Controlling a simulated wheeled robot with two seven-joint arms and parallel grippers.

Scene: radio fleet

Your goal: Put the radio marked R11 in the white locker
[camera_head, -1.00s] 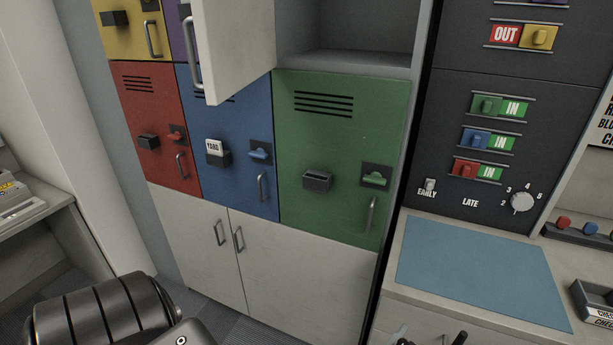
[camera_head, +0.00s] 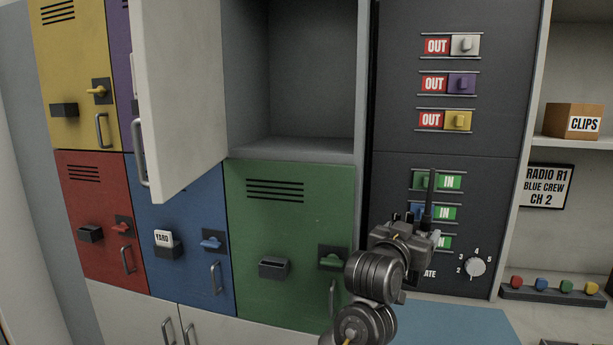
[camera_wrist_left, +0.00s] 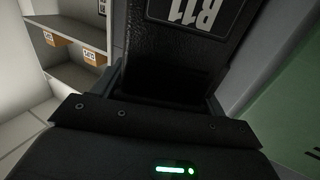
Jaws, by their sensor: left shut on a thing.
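The white locker (camera_head: 310,149) stands open above the green locker, and its inside looks empty where it shows. Its white door (camera_head: 185,95) is swung out to the left. My left gripper (camera_head: 420,228) is shut on a black radio, whose upright antenna (camera_head: 430,195) shows to the right of the locker opening, in front of the dark panel. The radio's lower part is hidden by the gripper. My right gripper is not in view.
Closed yellow (camera_head: 75,70), red (camera_head: 95,215), blue (camera_head: 180,270) and green (camera_head: 285,225) lockers stand around the opening. The panel (camera_head: 395,90) has IN/OUT sliders and a dial (camera_head: 475,267). A shelf with a CLIPS box (camera_head: 572,121) is at right.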

